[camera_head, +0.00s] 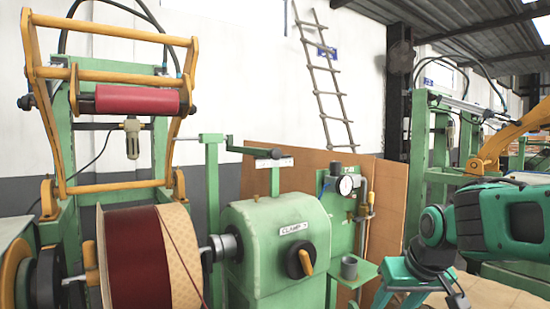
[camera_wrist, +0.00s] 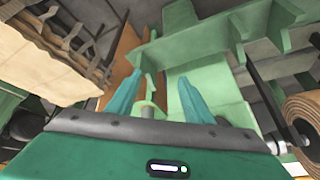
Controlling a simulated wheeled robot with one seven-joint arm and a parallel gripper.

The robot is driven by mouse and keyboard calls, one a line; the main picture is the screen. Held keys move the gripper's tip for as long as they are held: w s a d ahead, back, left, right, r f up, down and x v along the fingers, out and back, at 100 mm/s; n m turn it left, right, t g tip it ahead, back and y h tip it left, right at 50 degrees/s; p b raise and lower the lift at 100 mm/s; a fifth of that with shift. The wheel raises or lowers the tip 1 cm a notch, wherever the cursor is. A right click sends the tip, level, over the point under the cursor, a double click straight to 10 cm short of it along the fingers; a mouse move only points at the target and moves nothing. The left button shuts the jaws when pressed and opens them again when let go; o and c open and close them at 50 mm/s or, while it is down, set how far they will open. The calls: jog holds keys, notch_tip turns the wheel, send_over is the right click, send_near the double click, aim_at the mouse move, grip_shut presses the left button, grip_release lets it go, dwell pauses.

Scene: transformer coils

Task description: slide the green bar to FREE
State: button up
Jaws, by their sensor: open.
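A slim green bar (camera_head: 240,148) runs level from a green post to a dark end piece, above and behind the CLAMP housing (camera_head: 285,235). A small white label plate (camera_head: 274,163) sits just under its dark end; its lettering is too small to read. My gripper (camera_head: 425,300) is low at the right, partly cut off by the lower edge, well apart from the bar. In the wrist view my gripper (camera_wrist: 158,82) shows two teal fingers spread apart with no object clearly held. I cannot pick out the bar in the wrist view.
A dark red coil (camera_head: 140,262) stands left of the housing, which has an orange-handled knob (camera_head: 302,263). A gauge (camera_head: 346,185) on a green panel and a small shelf with a grey cup (camera_head: 349,267) stand between my gripper and the housing. A ladder (camera_head: 325,75) hangs behind.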

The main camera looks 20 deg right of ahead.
jog(key=w+a+r+n+t+y, duration=0.1)
jog(key=w+a+r+n+t, duration=0.3)
jog(key=w+r, duration=0.8)
jog(key=n+t+y, duration=0.3)
jog(key=t+y, duration=0.2)
jog(key=t, duration=0.3)
send_near(277, 154)
jog(key=x, duration=0.9)
jog(key=shift+w, duration=0.15)
jog(key=shift+x, duration=0.8)
jog(key=shift+r, duration=0.1)
grip_shut()
